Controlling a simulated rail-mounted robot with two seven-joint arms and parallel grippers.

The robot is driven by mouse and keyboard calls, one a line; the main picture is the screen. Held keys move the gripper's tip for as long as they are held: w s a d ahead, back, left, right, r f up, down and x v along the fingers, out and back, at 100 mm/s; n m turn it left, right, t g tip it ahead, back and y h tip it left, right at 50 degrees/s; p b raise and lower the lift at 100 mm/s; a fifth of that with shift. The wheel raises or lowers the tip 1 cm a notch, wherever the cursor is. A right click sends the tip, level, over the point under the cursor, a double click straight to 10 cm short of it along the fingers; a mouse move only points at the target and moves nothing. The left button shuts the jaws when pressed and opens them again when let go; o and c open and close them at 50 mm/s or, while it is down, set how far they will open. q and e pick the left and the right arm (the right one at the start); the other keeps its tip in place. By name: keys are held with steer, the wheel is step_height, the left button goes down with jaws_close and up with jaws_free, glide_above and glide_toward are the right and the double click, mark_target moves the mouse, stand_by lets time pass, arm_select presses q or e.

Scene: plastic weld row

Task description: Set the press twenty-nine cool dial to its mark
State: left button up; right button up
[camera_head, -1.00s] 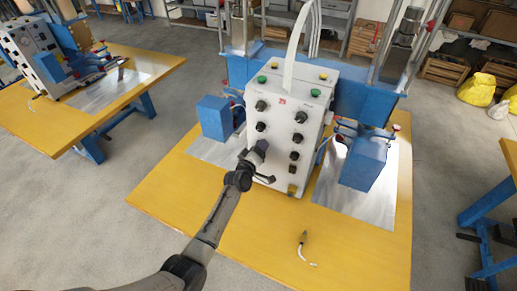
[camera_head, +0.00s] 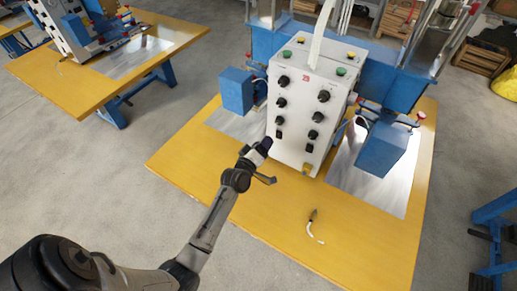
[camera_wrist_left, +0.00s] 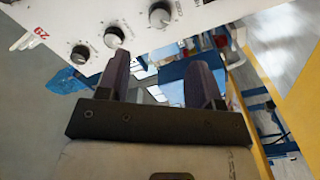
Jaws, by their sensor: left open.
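The press control box (camera_head: 300,110) is a pale panel with two columns of black dials and a red 29 near its top. The 29 also shows in the left wrist view, with several dials on the panel (camera_wrist_left: 95,22), one of them a dial with a pale scale (camera_wrist_left: 160,15). I cannot read which dial is the cool dial. My left gripper (camera_head: 266,143) is beside the lower left of the box in the head view. In the left wrist view its two fingers (camera_wrist_left: 160,80) are apart with nothing between them, short of the dials. My right gripper is not in view.
The box stands on a yellow table (camera_head: 190,165) between two blue units, the left one (camera_head: 236,90) and the right one (camera_head: 382,148). A small cable end (camera_head: 313,222) lies in front. Another press table (camera_head: 90,90) stands at the left.

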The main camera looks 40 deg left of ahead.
arm_select(q)
steer(key=shift+v, duration=1.3)
step_height(320, 180, down, 4)
steer(key=d+m+g+h, duration=0.2)
steer(key=m+g+h, duration=0.1)
steer(key=m, duration=0.1)
steer(key=s+d+r+m+g+h, duration=0.15)
steer(key=s+d+m+g, duration=0.35)
steer(key=s, duration=0.5)
steer(key=s+d+r+m+g, duration=0.25)
steer(key=s+d+m, duration=0.4)
steer(key=s, duration=0.45)
steer(key=s+d+f+g, duration=0.35)
steer(key=s+f, duration=0.35)
steer(key=s, duration=0.4)
step_height(320, 180, up, 21)
steer(key=p, duration=2)
steer(key=shift+w+a, duration=0.25)
steer(key=shift+a, duration=0.15)
